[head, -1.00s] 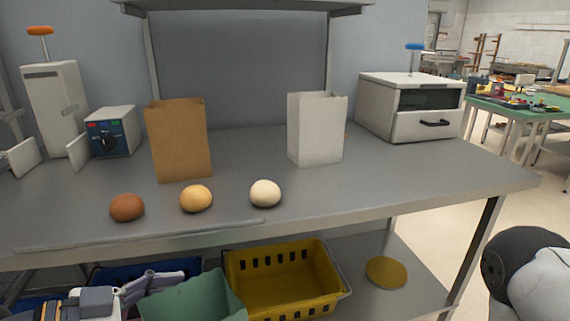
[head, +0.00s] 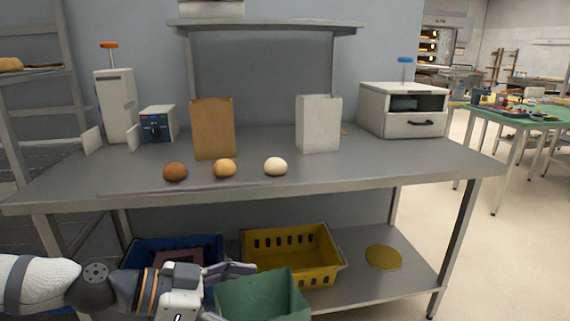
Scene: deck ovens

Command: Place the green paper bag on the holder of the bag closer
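The green paper bag (head: 265,297) is at the bottom centre, open end up, in front of the lower shelf; its lower part is cut off by the frame. My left gripper (head: 222,291) is at the bag's left side, with fingers on it, and appears shut on it. The lower finger is partly cut off. My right gripper is out of view.
A brown bag (head: 213,130), a white bag (head: 319,125) and three buns (head: 225,168) stand on the grey table (head: 400,165). A toaster oven (head: 402,110) is at right. Yellow (head: 290,255) and blue crates are below. The table's front left is clear.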

